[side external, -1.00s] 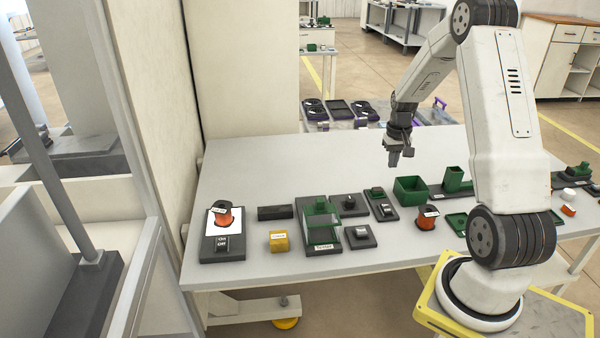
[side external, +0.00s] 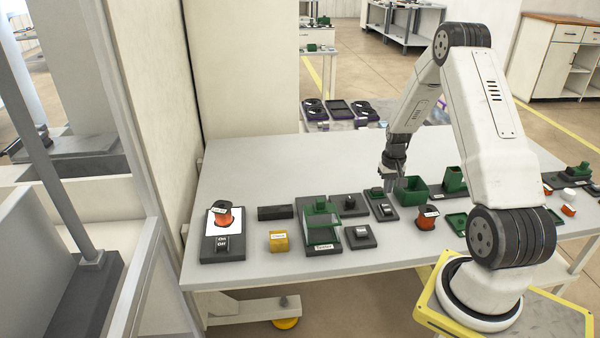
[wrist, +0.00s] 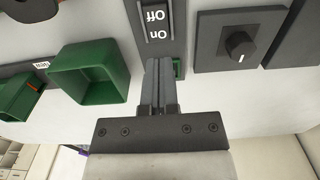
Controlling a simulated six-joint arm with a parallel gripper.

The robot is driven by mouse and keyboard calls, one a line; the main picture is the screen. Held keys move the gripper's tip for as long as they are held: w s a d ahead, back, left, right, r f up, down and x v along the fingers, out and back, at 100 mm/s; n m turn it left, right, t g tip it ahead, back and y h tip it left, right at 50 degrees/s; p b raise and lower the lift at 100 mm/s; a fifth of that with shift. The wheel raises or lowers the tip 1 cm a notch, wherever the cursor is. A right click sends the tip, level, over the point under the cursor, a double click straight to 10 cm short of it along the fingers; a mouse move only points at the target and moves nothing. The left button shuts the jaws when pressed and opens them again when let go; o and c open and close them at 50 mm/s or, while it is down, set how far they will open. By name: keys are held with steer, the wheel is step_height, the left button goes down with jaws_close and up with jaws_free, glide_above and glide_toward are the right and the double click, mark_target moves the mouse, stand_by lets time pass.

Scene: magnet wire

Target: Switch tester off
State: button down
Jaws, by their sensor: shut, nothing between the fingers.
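The tester (side external: 322,235) is a dark base with a green frame and a front label, standing mid-table. To its right is a dark plate with a rocker switch (side external: 386,209) and a small green part at its rear. In the wrist view the switch (wrist: 157,20) reads On and Off. My gripper (side external: 388,188) is shut and empty, pointing down over the rear end of that plate. In the wrist view my fingertips (wrist: 160,62) are close to the On end of the switch and partly hide the green part (wrist: 178,68). I cannot tell if they touch.
A knob box (side external: 349,204) stands left of the switch plate, with a small switch box (side external: 360,237) in front. A green open bin (side external: 411,190) is close on the right. A spool stand (side external: 222,241) with another On/Off switch is far left. The table's rear is clear.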

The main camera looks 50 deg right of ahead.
mark_target(386, 208)
steer(key=shift+f, duration=2.45)
steer(key=shift+f, duration=0.15)
steer(key=shift+s+a+r, duration=0.2)
steer(key=shift+s+a, duration=0.3)
steer(key=shift+a, duration=0.05)
steer(key=shift+r, duration=0.2)
step_height(386, 208, up, 13)
steer(key=s+a, duration=0.1)
steer(key=s, duration=0.1)
steer(key=shift+a+r, duration=0.2)
steer(key=shift+a, duration=0.2)
